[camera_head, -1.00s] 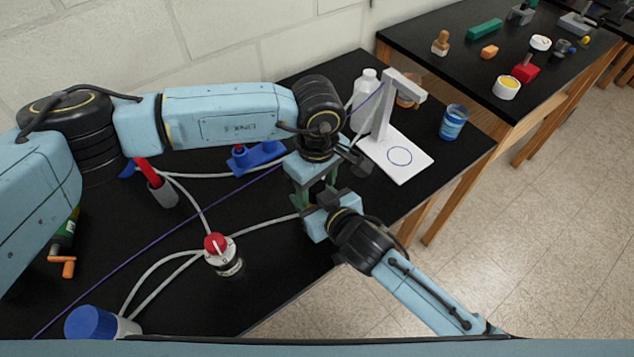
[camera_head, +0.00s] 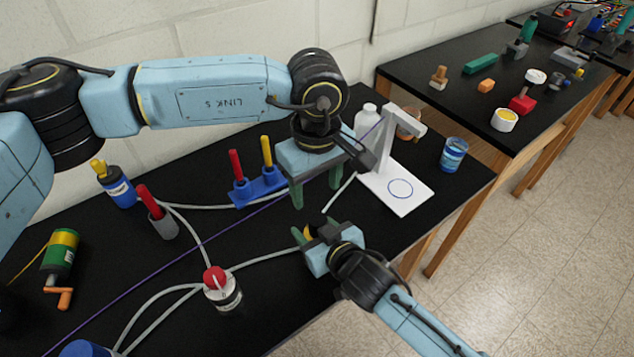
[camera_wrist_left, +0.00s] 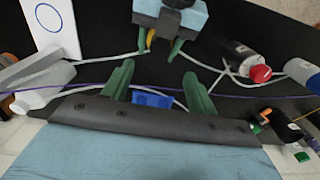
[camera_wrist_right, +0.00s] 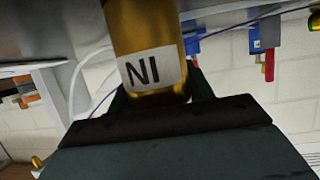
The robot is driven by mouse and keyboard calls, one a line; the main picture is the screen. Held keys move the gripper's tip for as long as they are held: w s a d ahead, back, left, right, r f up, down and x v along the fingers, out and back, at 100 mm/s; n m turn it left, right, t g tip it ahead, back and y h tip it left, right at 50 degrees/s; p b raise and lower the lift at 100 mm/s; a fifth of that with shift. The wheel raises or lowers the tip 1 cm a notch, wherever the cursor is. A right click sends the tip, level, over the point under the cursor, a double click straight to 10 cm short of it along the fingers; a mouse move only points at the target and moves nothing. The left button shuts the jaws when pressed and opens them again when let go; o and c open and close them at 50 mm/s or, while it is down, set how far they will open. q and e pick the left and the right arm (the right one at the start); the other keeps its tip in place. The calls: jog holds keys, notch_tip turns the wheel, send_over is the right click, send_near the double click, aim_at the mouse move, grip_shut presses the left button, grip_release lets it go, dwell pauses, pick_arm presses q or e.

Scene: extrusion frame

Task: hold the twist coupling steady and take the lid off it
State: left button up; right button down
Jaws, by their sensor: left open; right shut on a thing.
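My right gripper (camera_head: 312,226) is shut on a brass-coloured cylinder (camera_wrist_right: 147,40), seemingly the twist coupling, with a white label whose letters read "NI". Only a small yellow part shows in the head view (camera_head: 308,232), between the green fingers; most is hidden there. It also shows small in the left wrist view (camera_wrist_left: 151,40). I cannot make out the lid or whether it is on. My left gripper (camera_head: 315,190) is open and empty, just above the right one, fingers pointing down. In the left wrist view its fingers (camera_wrist_left: 158,75) stand apart with nothing between them.
Grey hoses cross the black table near my right gripper. A red-topped valve (camera_head: 222,292) stands front left. A blue rack (camera_head: 258,187) with red and yellow handles is behind. A white stand (camera_head: 398,196), white bottle (camera_head: 367,120) and blue jar (camera_head: 453,154) are to the right.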

aim_at(316, 217)
pick_arm(q)
notch_tip(316, 217, down, 10)
jog(key=shift+r, duration=0.1)
dwell(0.4)
jog(key=c, duration=1.2)
jog(key=shift+o, duration=0.2)
jog(key=n, duration=0.3)
jog(key=o, duration=1.1)
jog(key=shift+c, duration=0.2)
jog(key=shift+r, duration=0.15)
